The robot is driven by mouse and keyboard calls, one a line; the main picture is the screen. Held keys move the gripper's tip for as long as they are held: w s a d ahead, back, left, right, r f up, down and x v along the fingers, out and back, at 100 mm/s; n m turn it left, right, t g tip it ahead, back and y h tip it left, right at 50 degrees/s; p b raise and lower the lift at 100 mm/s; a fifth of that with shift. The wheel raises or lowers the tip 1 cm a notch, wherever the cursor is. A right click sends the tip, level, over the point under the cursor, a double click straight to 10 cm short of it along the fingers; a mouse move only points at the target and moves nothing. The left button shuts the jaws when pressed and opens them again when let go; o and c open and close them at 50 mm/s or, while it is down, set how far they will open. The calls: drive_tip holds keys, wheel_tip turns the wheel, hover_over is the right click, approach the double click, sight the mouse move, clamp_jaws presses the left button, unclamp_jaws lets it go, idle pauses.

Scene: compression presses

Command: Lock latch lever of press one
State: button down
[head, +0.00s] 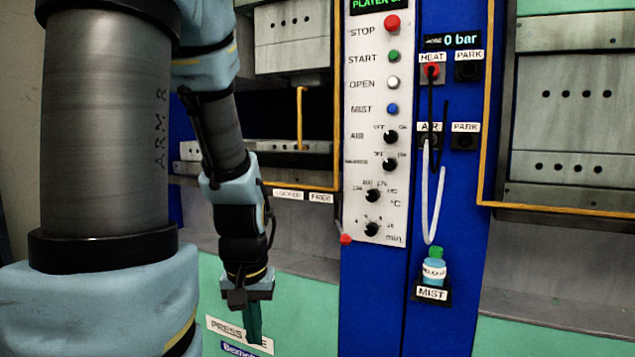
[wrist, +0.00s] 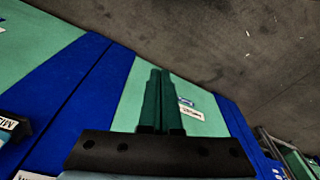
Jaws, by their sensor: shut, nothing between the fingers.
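A lever with a red knob (head: 345,239) hangs at the lower right of the left press, beside the control panel's edge. Two small labels, LOCKED (head: 287,194) and FREE (head: 321,197), sit to its upper left; the knob is nearer FREE. My gripper (head: 253,322) points down in front of the green lower panel, left of and below the knob, clear of it. Its green fingers are closed together and empty. They cover part of the PRESS label (head: 226,328), so its number is hidden. The wrist view shows the shut fingers (wrist: 160,98) too, with no lever visible there.
The control panel (head: 372,160) with buttons and knobs stands right of the lever. Hoses (head: 436,190) and a MIST bottle (head: 434,268) are on the blue column. A second press (head: 575,110) stands at right. The wrist view shows grey floor (wrist: 235,60) beyond the panel.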

drive_tip(key=w+d+r+t+y+p, duration=0.1)
drive_tip(key=w+d+r, duration=0.4)
drive_tip(key=d, duration=0.5)
drive_tip(key=w+d+r+t+y+p, duration=0.2)
drive_tip(key=w+d+r, duration=0.3)
drive_tip(key=d, duration=0.6)
drive_tip(key=w+d+r+m+t+y+p, duration=0.1)
drive_tip(key=w+d+r, duration=0.4)
drive_tip(key=d, duration=0.5)
drive_tip(key=shift+w+d+t+p, duration=0.2)
drive_tip(key=shift+t+p, duration=0.4)
drive_tip(key=shift+p, duration=0.65)
drive_tip(key=w+a+f+p, duration=0.5)
drive_tip(key=w+a+f, duration=0.1)
drive_tip(key=a, duration=0.1)
drive_tip(key=shift+w+a+f, duration=0.15)
drive_tip(key=shift+w+f, duration=0.2)
drive_tip(key=shift+f, duration=0.05)
